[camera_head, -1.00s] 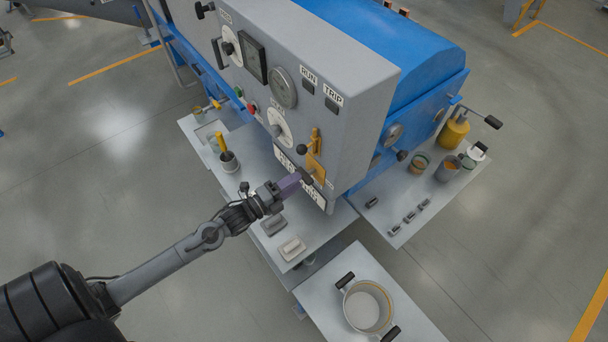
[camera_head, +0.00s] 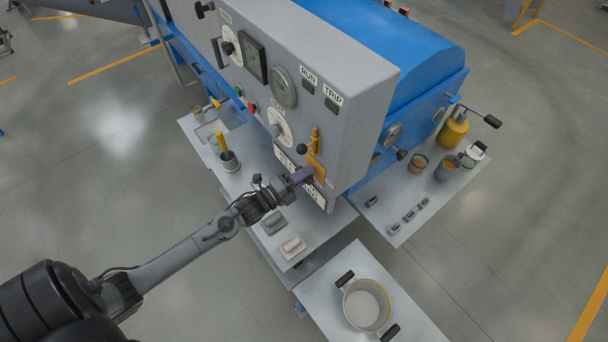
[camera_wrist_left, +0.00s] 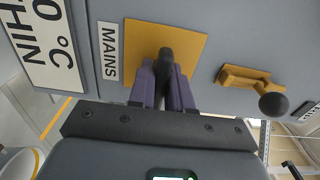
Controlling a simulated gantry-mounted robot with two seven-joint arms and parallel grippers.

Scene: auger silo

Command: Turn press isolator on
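The isolator is a yellow plate with a black handle on the grey panel's lower right corner. In the left wrist view the plate (camera_wrist_left: 193,50) is beside a MAINS label (camera_wrist_left: 109,51), and the handle (camera_wrist_left: 166,58) stands out from its middle. In the head view the plate (camera_head: 317,170) is partly hidden behind my gripper. My left gripper (camera_head: 304,175) is at the plate. In the left wrist view its purple fingers (camera_wrist_left: 166,80) lie close against both sides of the handle and look shut on it. My right gripper is not in view.
A yellow bracket (camera_wrist_left: 245,77) with a black ball lever (camera_wrist_left: 273,105) is right beside the plate. The panel also has dials and a red button (camera_head: 251,108).

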